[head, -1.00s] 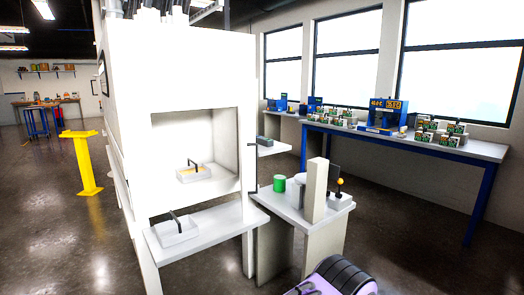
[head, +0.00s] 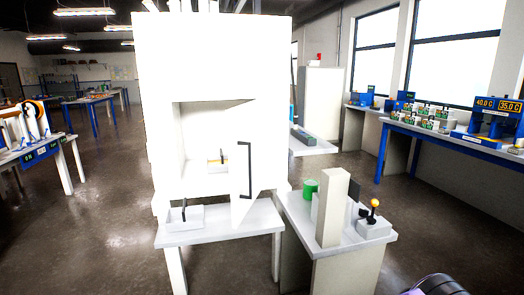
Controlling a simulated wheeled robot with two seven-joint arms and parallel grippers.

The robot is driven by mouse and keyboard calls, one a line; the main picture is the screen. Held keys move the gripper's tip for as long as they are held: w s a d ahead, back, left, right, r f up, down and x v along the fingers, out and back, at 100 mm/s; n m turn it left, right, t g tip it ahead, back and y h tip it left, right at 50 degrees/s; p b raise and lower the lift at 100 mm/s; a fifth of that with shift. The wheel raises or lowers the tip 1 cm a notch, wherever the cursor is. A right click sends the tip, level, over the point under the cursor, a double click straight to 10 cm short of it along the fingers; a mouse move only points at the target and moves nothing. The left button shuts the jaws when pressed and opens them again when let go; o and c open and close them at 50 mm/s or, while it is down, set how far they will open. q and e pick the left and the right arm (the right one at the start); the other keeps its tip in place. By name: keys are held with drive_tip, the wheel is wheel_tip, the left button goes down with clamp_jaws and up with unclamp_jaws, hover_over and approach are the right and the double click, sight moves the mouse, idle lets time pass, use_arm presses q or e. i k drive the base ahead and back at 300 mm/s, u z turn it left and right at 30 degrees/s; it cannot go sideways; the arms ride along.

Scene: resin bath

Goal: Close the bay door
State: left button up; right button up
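The bay is the recessed opening in a tall white cabinet (head: 210,60) in the middle of the head view. The bay door (head: 241,207) is a white panel with a long black handle (head: 248,170). It stands open, swung out at the right side of the opening, and covers part of it. Inside the bay is a small white tray (head: 214,168) with a dark upright handle and something orange. Neither gripper is in view. A dark and purple rounded part of me shows at the bottom right edge.
A white shelf (head: 230,234) below the bay holds a white box with a black handle (head: 186,218). A side table (head: 320,238) at right carries a green cylinder (head: 310,188), a pale post (head: 332,206) and an orange-knobbed box (head: 373,228).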

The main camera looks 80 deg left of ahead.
sight(248, 123)
drive_tip(key=u, duration=2.6)
drive_tip(key=k, duration=0.5)
drive_tip(key=u, duration=0.3)
drive_tip(key=i, duration=0.6)
drive_tip(key=u, duration=0.05)
